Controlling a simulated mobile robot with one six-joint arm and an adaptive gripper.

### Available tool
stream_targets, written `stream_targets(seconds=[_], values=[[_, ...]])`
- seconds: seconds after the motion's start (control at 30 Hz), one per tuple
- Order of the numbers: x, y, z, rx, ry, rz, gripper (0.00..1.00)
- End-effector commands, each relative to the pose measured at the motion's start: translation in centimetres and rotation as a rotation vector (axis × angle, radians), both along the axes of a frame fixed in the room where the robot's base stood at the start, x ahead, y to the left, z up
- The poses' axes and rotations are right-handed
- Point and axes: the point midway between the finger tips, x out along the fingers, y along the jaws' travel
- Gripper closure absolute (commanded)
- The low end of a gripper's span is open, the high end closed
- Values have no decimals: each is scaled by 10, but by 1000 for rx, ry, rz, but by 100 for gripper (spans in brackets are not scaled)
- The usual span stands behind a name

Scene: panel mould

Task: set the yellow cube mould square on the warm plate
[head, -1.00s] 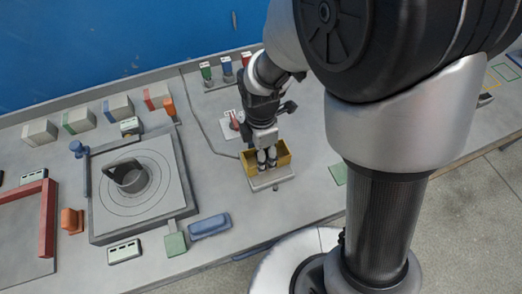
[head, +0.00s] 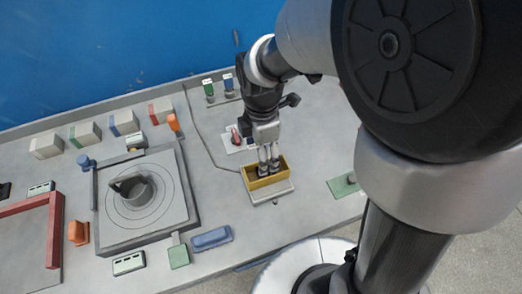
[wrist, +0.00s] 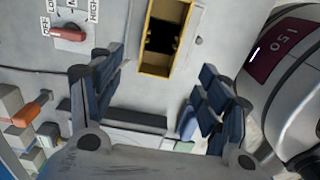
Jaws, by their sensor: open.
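The yellow mould (head: 254,184) is an open-topped rectangular box with a dark inside. It sits on the light grey warm plate (head: 272,195), and its front side looks roughly parallel to the plate's front edge. The plate shows in front of it; the back part is hidden. The mould also shows in the wrist view (wrist: 155,70), upper middle, ahead of the fingers. My gripper (head: 268,170) is open and empty, with its fingers over the mould in the head view. In the wrist view my gripper (wrist: 155,95) has its fingers wide apart, with no visible contact with the mould.
A red dial (wrist: 68,34) with OFF and HIGH marks lies beside the plate. A square station with a round grey pot (head: 138,191) stands left. A blue block (head: 211,239) and green pads lie near the front edge.

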Motion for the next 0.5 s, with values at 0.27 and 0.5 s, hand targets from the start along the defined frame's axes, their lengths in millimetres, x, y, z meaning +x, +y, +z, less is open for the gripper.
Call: stream_targets(seconds=[0.27,0.5], values=[[0,-1,36,1,-2,-7,30],[-21,-31,85,41,-89,-393,30]])
